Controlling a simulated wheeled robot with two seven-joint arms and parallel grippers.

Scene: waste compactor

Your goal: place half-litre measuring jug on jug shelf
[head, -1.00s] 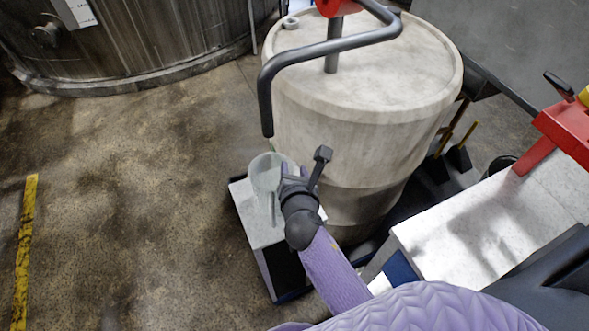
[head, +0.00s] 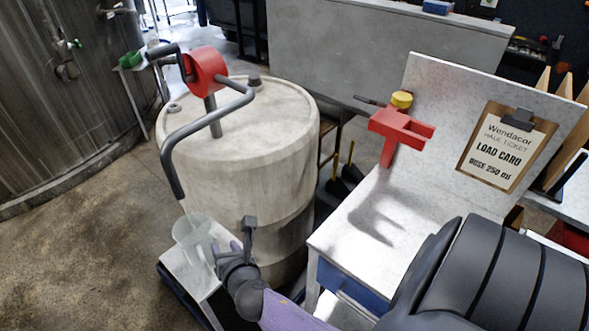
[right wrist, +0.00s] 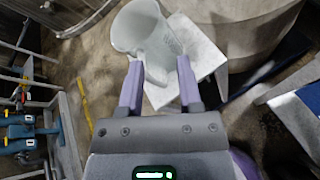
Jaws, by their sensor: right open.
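The measuring jug (head: 193,238) is pale and translucent. It stands upright on a small white-topped shelf (head: 178,264) beside the drum, and it also shows in the right wrist view (right wrist: 147,34). My right gripper (head: 224,257) is at the jug's right side. In the right wrist view its two purple fingers (right wrist: 159,72) are apart, with the lower part of the jug just beyond and between their tips. I cannot tell whether a finger touches the jug. My left gripper is not in view.
A large pale drum (head: 240,135) with a red-hubbed crank (head: 207,66) stands right behind the jug; the crank's handle hangs close above it. A white bench (head: 350,225) with a red bracket (head: 400,128) and a clipboard (head: 507,148) is on the right. Open floor lies left.

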